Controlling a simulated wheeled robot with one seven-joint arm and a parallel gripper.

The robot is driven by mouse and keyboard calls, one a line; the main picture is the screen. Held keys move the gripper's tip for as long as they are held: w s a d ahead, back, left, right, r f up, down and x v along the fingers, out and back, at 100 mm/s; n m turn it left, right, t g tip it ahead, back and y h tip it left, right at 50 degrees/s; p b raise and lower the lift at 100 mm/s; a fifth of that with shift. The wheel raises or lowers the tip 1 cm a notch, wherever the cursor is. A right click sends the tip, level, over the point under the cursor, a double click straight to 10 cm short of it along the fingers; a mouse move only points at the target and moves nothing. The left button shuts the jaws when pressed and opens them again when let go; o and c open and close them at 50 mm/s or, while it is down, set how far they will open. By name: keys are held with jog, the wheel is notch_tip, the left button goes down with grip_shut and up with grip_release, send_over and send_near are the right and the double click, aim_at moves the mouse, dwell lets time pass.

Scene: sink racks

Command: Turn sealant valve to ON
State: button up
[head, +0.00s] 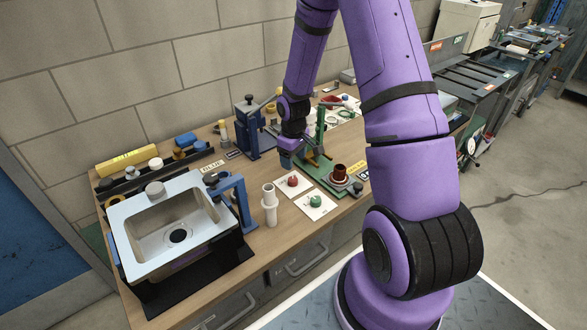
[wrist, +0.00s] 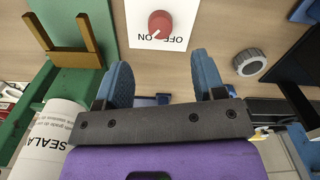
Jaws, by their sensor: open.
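A red valve knob (wrist: 161,24) sits on a white card (wrist: 137,12) marked OFF and ON, upside down in the wrist view. The red knob (head: 293,181) also shows on its card in the head view. In the head view my gripper (head: 288,158) hangs above the bench behind the red knob.
A white cylinder lettered SEALA (wrist: 50,140) and a green frame (wrist: 50,95) stand close left of my gripper in the wrist view. A grey ridged knob (wrist: 250,62) lies to the right. A white sink (head: 130,215) and a white pipe (head: 269,208) stand left in the head view.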

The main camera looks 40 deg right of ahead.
jog(key=shift+r, duration=1.05)
jog(key=s+a+r+m+t, duration=0.1)
jog(key=s+a+r, duration=0.1)
jog(key=r, duration=0.6)
jog(key=s+a+r+t+h, duration=0.1)
jog(key=s+a+r, duration=0.15)
jog(key=r, duration=0.55)
jog(key=s+a+r+m, duration=0.1)
jog(key=s+a+r, duration=0.1)
jog(key=r, duration=0.5)
jog(key=s+a+r+t, duration=0.1)
jog(key=s+a+r, duration=0.2)
jog(key=s+r, duration=0.3)
jog(key=s+a+r+m+t+y, duration=0.1)
jog(key=s+r, duration=0.5)
jog(key=s, duration=0.7)
jog(key=a+t, duration=0.1)
jog(key=a, duration=0.1)
jog(key=shift+s+a+r, duration=0.3)
jog(key=shift+s+r, duration=0.05)
jog(key=shift+s, duration=0.05)
